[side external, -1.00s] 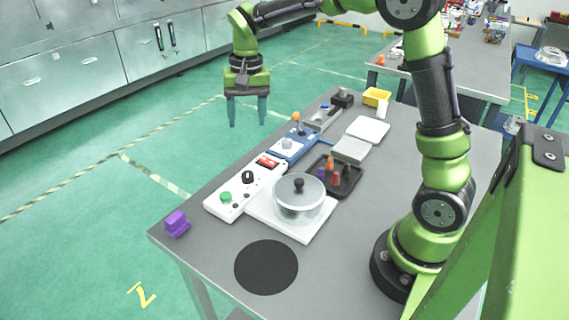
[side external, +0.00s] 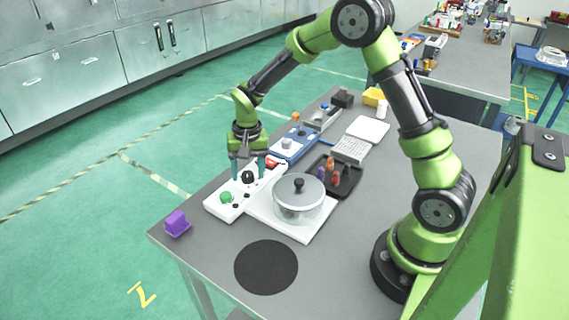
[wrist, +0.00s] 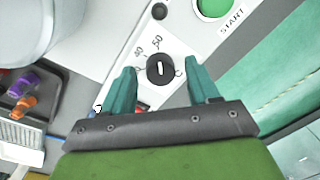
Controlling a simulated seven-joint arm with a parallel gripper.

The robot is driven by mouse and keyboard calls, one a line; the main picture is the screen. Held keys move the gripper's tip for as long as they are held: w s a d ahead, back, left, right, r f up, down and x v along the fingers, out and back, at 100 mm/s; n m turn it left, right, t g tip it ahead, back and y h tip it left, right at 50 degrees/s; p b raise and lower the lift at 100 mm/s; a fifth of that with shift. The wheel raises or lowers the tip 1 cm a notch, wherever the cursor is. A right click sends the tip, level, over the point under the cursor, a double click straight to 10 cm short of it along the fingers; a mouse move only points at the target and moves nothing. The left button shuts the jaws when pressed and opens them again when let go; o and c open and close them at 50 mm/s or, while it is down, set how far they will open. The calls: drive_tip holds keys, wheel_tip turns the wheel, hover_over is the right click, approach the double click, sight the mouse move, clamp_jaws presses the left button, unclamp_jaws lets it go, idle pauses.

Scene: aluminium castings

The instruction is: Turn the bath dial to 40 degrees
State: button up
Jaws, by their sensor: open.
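The bath dial (wrist: 160,69) is a round black knob with a white mark on the white control panel (wrist: 118,40). In the wrist view its white mark runs nearly straight up and down the picture. The printed 40 and 50 are just above the dial, 40 to the left of 50. I cannot tell which end of the mark is the pointer. My gripper (side external: 248,171) is open over the panel. In the wrist view its two teal fingers stand on either side of the dial, with gaps between. The dial (side external: 248,177) shows between the fingers in the side view.
A green START button (side external: 226,197) is on the panel near the dial. A glass pot with a lid (side external: 299,203) stands close on the right. A dark tray (side external: 350,187) holds coloured pieces. A purple block (side external: 176,222) sits at the table corner.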

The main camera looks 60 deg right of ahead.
drive_tip(key=c, duration=1)
drive_tip(key=shift+c, duration=0.2)
drive_tip(key=shift+n, duration=0.3)
drive_tip(key=n, duration=0.9)
drive_tip(key=shift+w, duration=0.1)
drive_tip(key=shift+r, duration=0.1)
drive_tip(key=o, duration=1)
